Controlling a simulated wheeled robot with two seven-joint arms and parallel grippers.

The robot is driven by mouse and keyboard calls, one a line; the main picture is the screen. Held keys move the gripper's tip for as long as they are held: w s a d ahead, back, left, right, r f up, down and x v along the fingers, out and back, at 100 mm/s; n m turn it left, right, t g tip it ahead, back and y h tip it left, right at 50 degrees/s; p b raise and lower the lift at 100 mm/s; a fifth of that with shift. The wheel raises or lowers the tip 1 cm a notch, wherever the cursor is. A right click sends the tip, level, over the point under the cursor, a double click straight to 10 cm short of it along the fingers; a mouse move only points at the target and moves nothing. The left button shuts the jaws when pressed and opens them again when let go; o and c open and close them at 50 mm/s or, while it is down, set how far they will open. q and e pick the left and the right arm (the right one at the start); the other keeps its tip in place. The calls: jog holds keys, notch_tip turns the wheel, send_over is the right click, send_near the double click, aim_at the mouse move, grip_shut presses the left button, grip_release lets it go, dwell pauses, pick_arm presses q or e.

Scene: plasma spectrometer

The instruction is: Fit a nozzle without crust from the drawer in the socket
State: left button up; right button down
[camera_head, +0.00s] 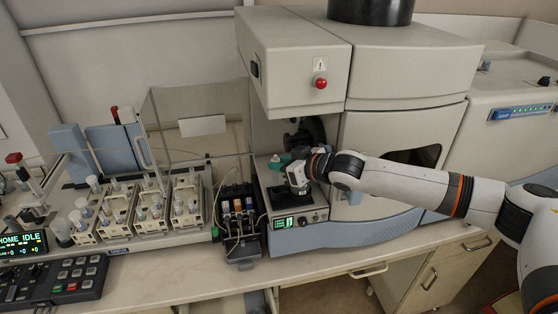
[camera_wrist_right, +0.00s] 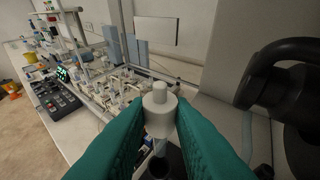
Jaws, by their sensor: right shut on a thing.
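My right gripper (camera_head: 280,162) reaches in from the right, over the small instrument stage below the spectrometer's overhanging box. In the right wrist view its teal fingers (camera_wrist_right: 160,115) are shut on a white nozzle (camera_wrist_right: 159,108), a short cylinder with a narrower stub on top. The nozzle looks upright, and no crust shows on the side I see. A dark round opening (camera_wrist_right: 165,160) lies below it, partly hidden by the fingers. I cannot tell whether this is the socket, or whether the nozzle touches anything. My left gripper is not in view.
A curved black part (camera_wrist_right: 285,75) stands close on the right in the wrist view. The stage has a front panel with a green display (camera_head: 284,222). A black pump unit (camera_head: 238,215) and a clear-shielded rack (camera_head: 150,215) stand left. Drawers with handles (camera_head: 368,270) are below the bench.

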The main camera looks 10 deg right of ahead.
aim_at(277, 181)
jog(key=shift+f, duration=0.75)
jog(key=shift+s, duration=0.1)
jog(key=shift+f+b, duration=0.95)
jog(key=shift+f, duration=1.15)
jog(key=c, duration=1.2)
grip_release()
jog(key=shift+b+v, duration=1.5)
jog(key=shift+v, duration=4.55)
